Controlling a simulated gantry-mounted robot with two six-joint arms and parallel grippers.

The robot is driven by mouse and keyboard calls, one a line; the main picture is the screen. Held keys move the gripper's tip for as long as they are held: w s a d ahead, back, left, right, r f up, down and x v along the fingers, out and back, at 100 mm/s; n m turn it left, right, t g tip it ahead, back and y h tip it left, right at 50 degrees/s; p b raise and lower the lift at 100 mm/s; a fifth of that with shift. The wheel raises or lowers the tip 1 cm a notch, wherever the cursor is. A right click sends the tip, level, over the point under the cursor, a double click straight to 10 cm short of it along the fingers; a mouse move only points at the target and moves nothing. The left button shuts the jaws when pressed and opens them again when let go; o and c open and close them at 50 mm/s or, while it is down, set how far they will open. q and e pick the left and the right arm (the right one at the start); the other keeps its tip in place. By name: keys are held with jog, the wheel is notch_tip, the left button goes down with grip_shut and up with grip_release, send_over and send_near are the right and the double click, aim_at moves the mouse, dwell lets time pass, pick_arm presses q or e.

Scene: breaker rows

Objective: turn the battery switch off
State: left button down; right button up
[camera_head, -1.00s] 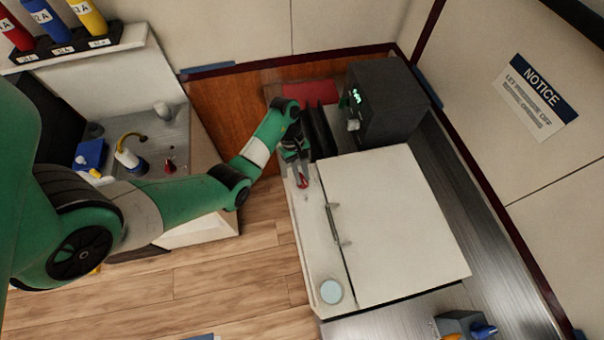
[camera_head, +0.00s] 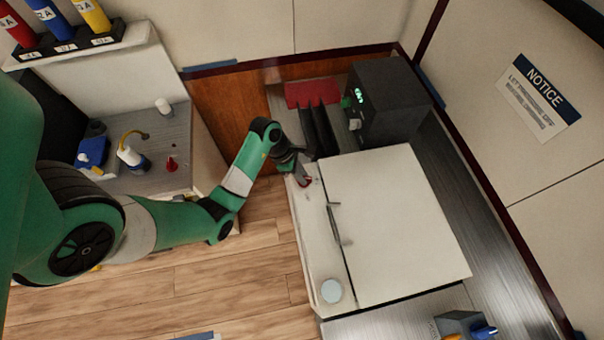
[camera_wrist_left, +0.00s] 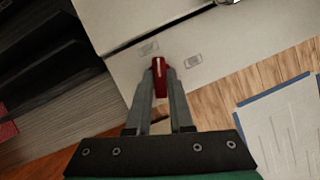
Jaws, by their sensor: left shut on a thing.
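The red battery switch (camera_head: 305,183) sits on the left strip of the white cabinet top, near its far end. In the left wrist view, its red handle (camera_wrist_left: 160,78) with a pale stripe shows between the fingertips, with a small grey label on either side. My left gripper (camera_head: 302,178) reaches down to it from above. Its two fingers (camera_wrist_left: 160,92) are shut on the red handle. The fingers hide part of the switch, and its exact setting cannot be told. My right gripper is in neither view.
The white cabinet (camera_head: 395,230) has a bar handle (camera_head: 334,220) and a round pale disc (camera_head: 331,291). A dark box with a green display (camera_head: 390,100) and black upright panels (camera_head: 318,130) stand behind. A side counter (camera_head: 150,185) at left holds bottles. Wooden floor lies in front.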

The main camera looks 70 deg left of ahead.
pick_arm(q)
jog(key=shift+d+n+y, duration=0.1)
jog(key=shift+n+y, duration=0.6)
jog(key=shift+n, duration=1.2)
jog(key=c, duration=0.8)
grip_release()
